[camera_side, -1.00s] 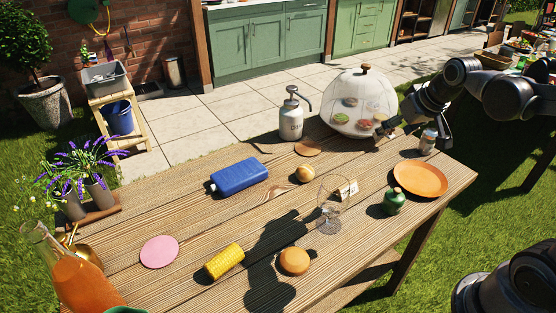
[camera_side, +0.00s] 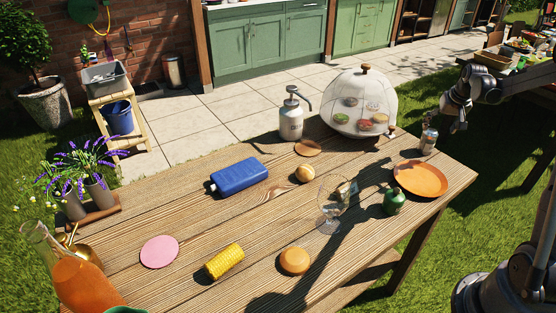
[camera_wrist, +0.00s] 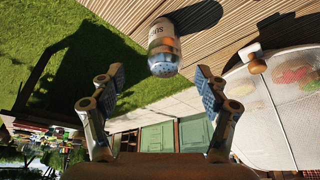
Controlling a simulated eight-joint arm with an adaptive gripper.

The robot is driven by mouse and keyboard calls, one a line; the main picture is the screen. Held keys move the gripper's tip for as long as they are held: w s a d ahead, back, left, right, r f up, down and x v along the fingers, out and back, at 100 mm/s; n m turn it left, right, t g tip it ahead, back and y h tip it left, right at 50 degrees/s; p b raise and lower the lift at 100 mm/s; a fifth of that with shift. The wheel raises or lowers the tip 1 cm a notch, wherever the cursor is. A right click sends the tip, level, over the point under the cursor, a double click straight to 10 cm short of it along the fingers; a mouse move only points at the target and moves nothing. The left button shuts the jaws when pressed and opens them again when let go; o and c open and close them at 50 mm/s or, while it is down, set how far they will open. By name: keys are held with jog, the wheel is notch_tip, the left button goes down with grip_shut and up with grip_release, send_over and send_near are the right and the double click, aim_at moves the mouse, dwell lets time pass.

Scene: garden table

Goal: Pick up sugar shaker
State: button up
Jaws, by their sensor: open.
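The sugar shaker (camera_side: 428,138) is a small jar with a metallic top, standing upright near the table's far right edge, right of the mesh dome. In the wrist view the sugar shaker (camera_wrist: 163,47) appears upside down, with part of its label showing, ahead of the gap between my fingers. My gripper (camera_side: 451,117) is up and to the right of the shaker in the side view, apart from it. In the wrist view my gripper (camera_wrist: 160,82) is open, with nothing between its blue-grey pads.
The mesh food dome (camera_side: 362,103) stands left of the shaker. A white pump bottle (camera_side: 291,120) stands left of the dome. Grass lies beyond the table's right edge.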

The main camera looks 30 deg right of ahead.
aim_at(427, 142)
jog(key=shift+a+x, duration=0.2)
jog(key=shift+x, duration=2.3)
jog(key=shift+a+x, duration=0.15)
jog(key=shift+x, duration=2.35)
jog(key=shift+w, duration=0.2)
jog(key=c, duration=1.4)
jog(key=shift+o, duration=0.2)
